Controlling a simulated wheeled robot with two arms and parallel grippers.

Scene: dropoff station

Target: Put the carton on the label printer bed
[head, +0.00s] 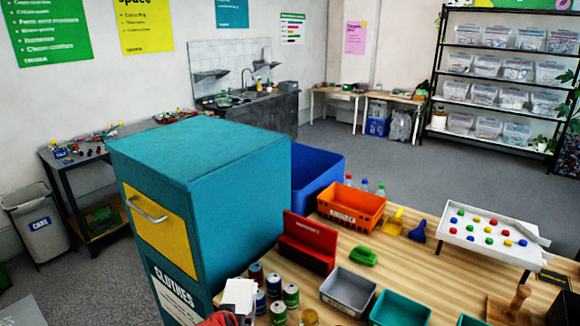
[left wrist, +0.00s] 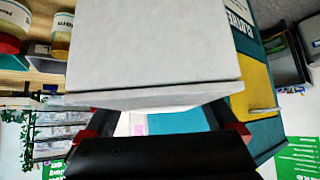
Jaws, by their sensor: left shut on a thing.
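A white carton (head: 239,295) shows at the bottom of the head view, beside the teal clothes bin and left of several cans. In the left wrist view a pale grey-white carton (left wrist: 150,45) fills the upper middle, close to the camera. My left gripper (left wrist: 160,122) is shut on it, with a red-tipped finger at either side. In the head view only a red part of my left gripper (head: 218,319) shows, just below the carton. My right gripper is not in view. I cannot make out a label printer bed for sure.
The teal clothes bin (head: 205,175) stands tall at the left of the wooden table (head: 440,265). Several cans (head: 291,295), a grey tray (head: 348,290), a teal tray (head: 400,308), a red holder (head: 307,243) and an orange crate (head: 350,206) crowd the table.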

